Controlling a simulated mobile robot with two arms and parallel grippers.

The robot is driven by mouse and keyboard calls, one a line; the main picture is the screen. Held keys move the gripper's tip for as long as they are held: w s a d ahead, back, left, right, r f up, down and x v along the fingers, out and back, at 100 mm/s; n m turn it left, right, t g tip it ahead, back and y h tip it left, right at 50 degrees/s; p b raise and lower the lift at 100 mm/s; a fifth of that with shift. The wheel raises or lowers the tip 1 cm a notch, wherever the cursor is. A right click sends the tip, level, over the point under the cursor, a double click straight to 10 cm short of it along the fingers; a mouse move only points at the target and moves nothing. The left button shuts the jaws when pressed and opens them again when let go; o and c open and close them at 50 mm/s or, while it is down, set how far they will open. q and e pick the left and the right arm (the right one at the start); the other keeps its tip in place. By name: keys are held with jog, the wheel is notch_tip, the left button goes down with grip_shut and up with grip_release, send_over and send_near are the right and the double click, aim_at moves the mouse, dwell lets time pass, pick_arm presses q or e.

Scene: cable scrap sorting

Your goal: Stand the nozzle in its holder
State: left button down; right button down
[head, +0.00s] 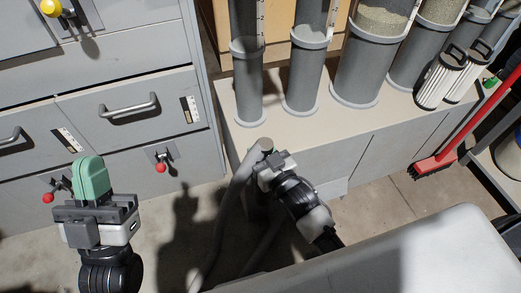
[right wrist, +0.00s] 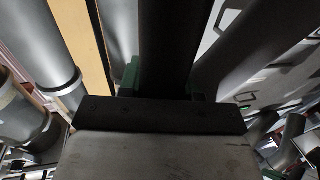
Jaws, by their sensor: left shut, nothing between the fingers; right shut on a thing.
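The nozzle (head: 242,172) is a grey tube at the end of a hose, with its tan round end up, in front of the bench with the tall cylinders. My right gripper (head: 262,158) is shut on it near that end. In the right wrist view the nozzle (right wrist: 168,45) is a dark tube between the green finger pads. My left gripper (head: 88,176) is shut and empty, its green fingers together, in front of the grey drawers. I cannot make out the nozzle's holder with certainty.
Tall grey cylinders (head: 248,82) stand along the bench top (head: 275,128). Grey drawers (head: 130,105) with red knobs are at the left. White filter cartridges (head: 441,80) stand at the right, near a red broom (head: 435,165). A pale surface (head: 400,260) fills the lower right.

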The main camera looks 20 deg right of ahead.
pick_arm(q)
jog(key=shift+w+f, duration=0.15)
jog(key=shift+w, duration=0.05)
pick_arm(e)
jog(key=c, duration=0.7)
grip_release()
jog(key=shift+s, duration=0.1)
jog(key=shift+s+d, duration=0.1)
jog(key=shift+s, duration=0.1)
pick_arm(q)
jog(key=w+f+g+y+p, duration=0.3)
jog(key=w+f+g, duration=0.1)
jog(key=f+g, duration=0.3)
jog(key=shift+g, duration=0.4)
pick_arm(e)
jog(key=v, duration=1)
pick_arm(q)
jog(key=shift+a, duration=0.1)
